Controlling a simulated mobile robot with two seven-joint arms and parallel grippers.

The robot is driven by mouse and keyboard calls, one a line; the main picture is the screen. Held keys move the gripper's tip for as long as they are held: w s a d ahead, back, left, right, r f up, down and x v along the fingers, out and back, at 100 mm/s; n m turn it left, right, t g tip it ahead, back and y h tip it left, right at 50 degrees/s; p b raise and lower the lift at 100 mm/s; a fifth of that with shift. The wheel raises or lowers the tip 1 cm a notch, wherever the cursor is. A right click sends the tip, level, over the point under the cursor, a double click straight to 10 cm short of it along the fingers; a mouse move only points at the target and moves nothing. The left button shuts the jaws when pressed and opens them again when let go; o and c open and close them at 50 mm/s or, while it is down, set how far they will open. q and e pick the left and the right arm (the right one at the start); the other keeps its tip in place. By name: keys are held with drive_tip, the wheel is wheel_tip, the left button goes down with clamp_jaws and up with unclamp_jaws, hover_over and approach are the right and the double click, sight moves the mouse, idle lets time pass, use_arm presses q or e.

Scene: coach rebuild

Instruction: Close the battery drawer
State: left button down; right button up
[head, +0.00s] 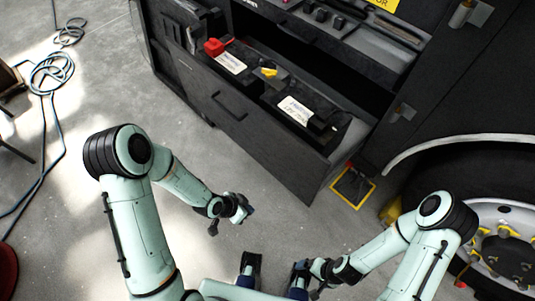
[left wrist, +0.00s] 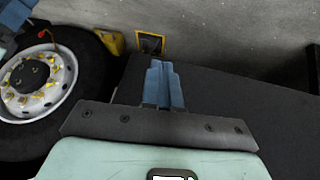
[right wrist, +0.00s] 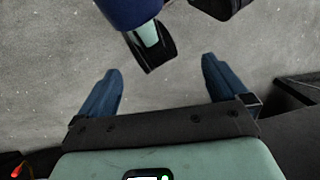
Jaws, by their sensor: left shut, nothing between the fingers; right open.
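The battery drawer (head: 250,134) is a dark box pulled out of the coach's side, with a bar handle (head: 229,107) on its front. Inside are black batteries with white labels (head: 296,110), a red cap (head: 214,47) and a yellow piece (head: 269,72). My left gripper (head: 243,210) is shut and empty, in front of the drawer and apart from the handle in the head view. Its closed blue fingers also show in the left wrist view (left wrist: 164,84), before a dark panel. My right gripper (right wrist: 160,88) is open and empty above the floor, lower right in the head view.
A coach wheel (head: 508,240) stands at the right. A yellow-edged square (head: 353,187) lies on the floor beside the drawer's right corner. A tool tray (head: 345,35) sits above the drawer. A hose (head: 52,72) lies at the left. Concrete floor in front is clear.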

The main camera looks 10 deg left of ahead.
use_arm(q)
drive_tip(key=w+a+r+m+t+b, duration=0.1)
drive_tip(key=w+r+m+t+b, duration=0.15)
drive_tip(key=w+r+m, duration=0.4)
drive_tip(key=w+a+r+m+t+b, duration=0.1)
drive_tip(key=w+r+m+t+b, duration=0.2)
drive_tip(key=r+m, duration=0.6)
drive_tip(key=m+b, duration=0.2)
drive_tip(key=b, duration=0.6)
approach(277, 152)
drive_tip(key=shift+g, duration=0.45)
drive_tip(key=x, duration=0.5)
drive_tip(key=shift+w+a, duration=0.1)
drive_tip(key=shift+w, duration=0.1)
drive_tip(key=shift+w+d, duration=0.2)
drive_tip(key=shift+w, duration=0.15)
use_arm(e)
drive_tip(key=w+d+f+t+h, duration=0.1)
drive_tip(key=w+d+f+t, duration=0.1)
drive_tip(key=w+f, duration=0.3)
drive_tip(key=w+d+f+m+t, duration=0.1)
drive_tip(key=w+d+f, duration=0.2)
drive_tip(key=f, duration=0.7)
drive_tip(key=w, duration=0.2)
drive_tip(key=shift+w+t+h, duration=0.4)
drive_tip(key=shift+a+r, duration=0.1)
